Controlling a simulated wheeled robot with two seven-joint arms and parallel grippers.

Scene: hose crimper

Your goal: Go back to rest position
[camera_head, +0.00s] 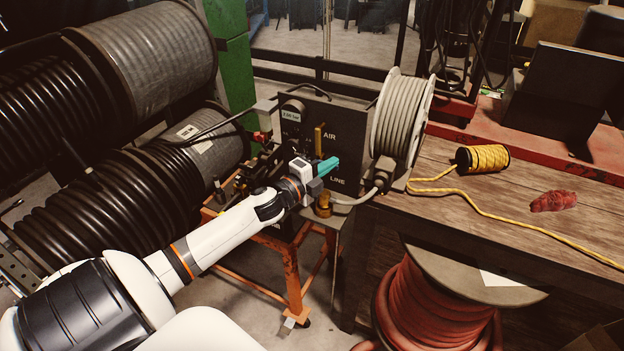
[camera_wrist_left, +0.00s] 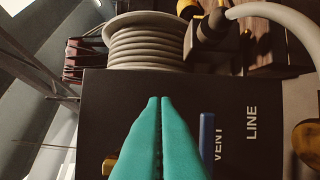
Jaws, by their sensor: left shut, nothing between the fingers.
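My left gripper (camera_head: 328,166) has teal fingers and is in front of the black panel marked AIR and LINE (camera_head: 345,148) in the head view. In the left wrist view the fingers (camera_wrist_left: 159,102) are pressed together with nothing between them, and the panel (camera_wrist_left: 245,95) with the words VENT and LINE is behind them. A blue handle (camera_wrist_left: 207,140) shows just right of the fingers. A yellow lever (camera_head: 319,139) stands upright on the panel in the head view. My right gripper is in neither view.
A grey hose reel (camera_head: 402,118) stands right of the panel. A wooden table (camera_head: 500,190) holds a yellow rope spool (camera_head: 483,158) and a red rag (camera_head: 553,201). Large black hose reels (camera_head: 110,200) fill the left. An orange stand (camera_head: 290,265) is below the panel.

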